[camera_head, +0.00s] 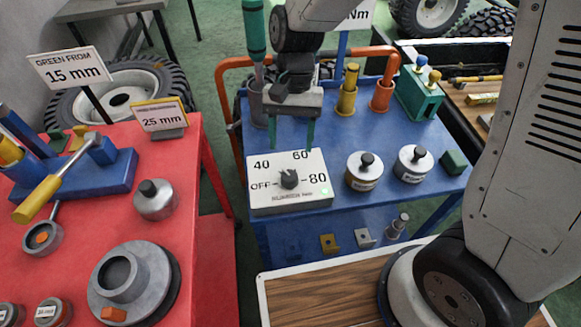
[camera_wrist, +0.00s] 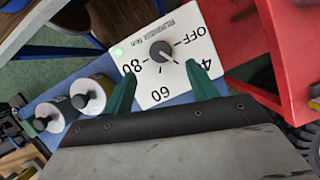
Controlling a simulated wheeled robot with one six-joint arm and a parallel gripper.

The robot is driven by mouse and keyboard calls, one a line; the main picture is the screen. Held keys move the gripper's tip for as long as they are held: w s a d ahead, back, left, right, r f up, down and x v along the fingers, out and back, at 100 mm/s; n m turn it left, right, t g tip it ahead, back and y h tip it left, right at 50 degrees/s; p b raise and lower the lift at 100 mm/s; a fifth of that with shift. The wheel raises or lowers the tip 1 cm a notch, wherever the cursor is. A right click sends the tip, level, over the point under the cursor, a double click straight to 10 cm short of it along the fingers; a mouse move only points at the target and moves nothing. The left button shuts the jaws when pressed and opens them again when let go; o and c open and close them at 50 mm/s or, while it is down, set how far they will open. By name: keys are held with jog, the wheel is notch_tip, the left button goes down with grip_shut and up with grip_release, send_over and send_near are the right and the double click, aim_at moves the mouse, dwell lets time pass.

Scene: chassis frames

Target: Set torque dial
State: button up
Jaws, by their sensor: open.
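The torque dial box (camera_head: 262,196) is a white-topped box marked OFF, 40, 60 and 80, standing on the blue cart. Its dark knob (camera_head: 289,179) sits in the middle, with a small green light at the corner near 80. The knob also shows in the wrist view (camera_wrist: 162,51), its pointer direction hard to make out. My gripper (camera_head: 295,148) is open with green fingers pointing down, above the back edge of the dial box. In the wrist view my gripper (camera_wrist: 163,86) has its fingers apart, with the knob beyond and between them. Nothing is held.
Two knobbed metal cylinders (camera_head: 364,172) (camera_head: 413,163) stand right of the dial on the blue cart (camera_head: 330,120). Cups with tools and a green block stand behind. A red table (camera_head: 205,180) with signs and metal parts is at the left. An orange rail runs behind the cart.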

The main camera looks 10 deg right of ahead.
aim_at(290, 175)
jog(key=x, duration=0.8)
jog(key=shift+r, duration=0.1)
jog(key=c, duration=1)
